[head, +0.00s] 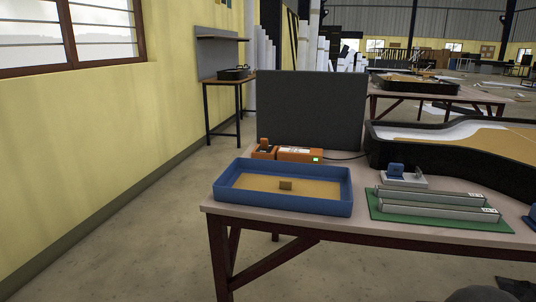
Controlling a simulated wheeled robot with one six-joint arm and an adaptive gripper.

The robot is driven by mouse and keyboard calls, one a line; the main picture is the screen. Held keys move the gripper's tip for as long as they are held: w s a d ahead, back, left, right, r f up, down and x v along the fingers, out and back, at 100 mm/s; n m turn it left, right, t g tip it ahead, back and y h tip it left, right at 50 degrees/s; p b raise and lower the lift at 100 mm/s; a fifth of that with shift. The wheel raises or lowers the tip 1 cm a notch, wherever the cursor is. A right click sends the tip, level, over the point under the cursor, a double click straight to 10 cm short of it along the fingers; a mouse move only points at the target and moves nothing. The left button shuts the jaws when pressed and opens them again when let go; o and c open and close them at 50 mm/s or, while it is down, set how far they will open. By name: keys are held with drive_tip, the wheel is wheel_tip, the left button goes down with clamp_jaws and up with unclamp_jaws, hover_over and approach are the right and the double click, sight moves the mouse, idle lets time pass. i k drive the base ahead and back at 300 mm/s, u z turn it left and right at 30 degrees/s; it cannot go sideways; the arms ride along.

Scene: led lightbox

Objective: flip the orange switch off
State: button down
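The orange switch (264,150) sits near the back of the table, just behind a blue-rimmed tray. A small orange-brown lever or knob stands up from its left part; its exact position is too small to tell. Beside it on the right is an orange box (299,154) with a white label and a lit green light at its right end. A dark cable runs from the box to the right. My gripper is not in view. Dark rounded shapes at the lower right edge are too cropped to identify.
The blue tray (283,208) with a small brown block (286,185) stands in front of the switch. A dark grey panel (312,110) stands behind. A blue switch-like piece (396,170), metal bars on a green board (440,226) and a black-rimmed tray (377,148) lie to the right.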

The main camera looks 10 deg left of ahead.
sight(264, 142)
drive_tip(key=z, duration=0.05)
drive_tip(key=k, duration=0.55)
drive_tip(key=u, duration=0.9)
drive_tip(key=i, duration=0.9)
drive_tip(key=z, duration=0.15)
